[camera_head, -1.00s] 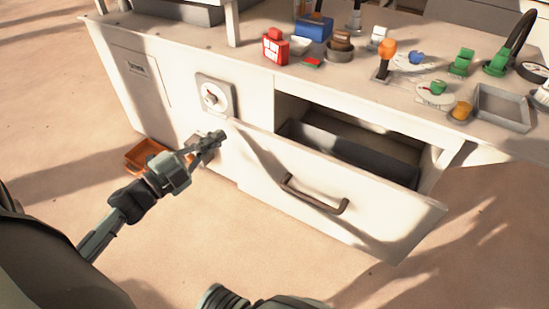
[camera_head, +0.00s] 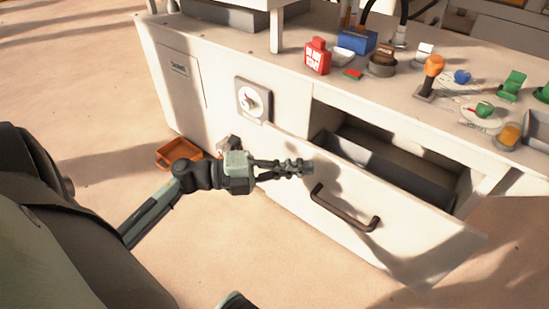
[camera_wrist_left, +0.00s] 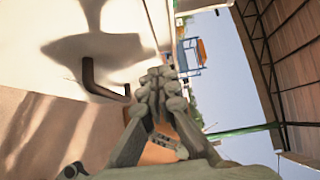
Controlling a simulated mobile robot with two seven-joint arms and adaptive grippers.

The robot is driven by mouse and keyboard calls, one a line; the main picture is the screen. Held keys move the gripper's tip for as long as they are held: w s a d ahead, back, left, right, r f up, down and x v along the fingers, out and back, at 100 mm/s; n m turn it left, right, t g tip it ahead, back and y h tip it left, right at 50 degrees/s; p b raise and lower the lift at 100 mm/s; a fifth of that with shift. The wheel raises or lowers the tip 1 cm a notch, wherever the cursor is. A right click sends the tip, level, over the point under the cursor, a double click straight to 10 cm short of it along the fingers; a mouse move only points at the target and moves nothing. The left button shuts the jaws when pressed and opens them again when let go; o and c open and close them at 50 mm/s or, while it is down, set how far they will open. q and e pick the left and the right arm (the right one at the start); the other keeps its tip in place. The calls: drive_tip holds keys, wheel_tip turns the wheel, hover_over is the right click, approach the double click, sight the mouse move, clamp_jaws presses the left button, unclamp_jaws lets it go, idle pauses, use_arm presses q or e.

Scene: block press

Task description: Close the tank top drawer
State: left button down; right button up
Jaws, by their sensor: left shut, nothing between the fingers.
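The white drawer (camera_head: 415,240) of the white counter is pulled open, and its grey inner tray (camera_head: 385,168) shows behind the front panel. A dark curved handle (camera_head: 345,210) sits on the drawer front; it also shows in the left wrist view (camera_wrist_left: 90,80). My left gripper (camera_head: 305,167) is shut and empty. It is in front of the drawer's left part, up and left of the handle. I cannot tell whether it touches the panel. In the left wrist view the closed fingers (camera_wrist_left: 160,80) lie to the right of the handle. My right gripper is not in view.
A round dial on a plate (camera_head: 252,101) is on the counter front, left of the drawer. An orange bin (camera_head: 170,152) is on the sandy ground. A red canister (camera_head: 317,57), blue box (camera_head: 352,41) and several small parts stand on the countertop.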

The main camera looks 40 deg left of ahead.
sight(327, 156)
use_arm(q)
drive_tip(key=shift+w+a, duration=0.1)
drive_tip(key=shift+w, duration=1.7)
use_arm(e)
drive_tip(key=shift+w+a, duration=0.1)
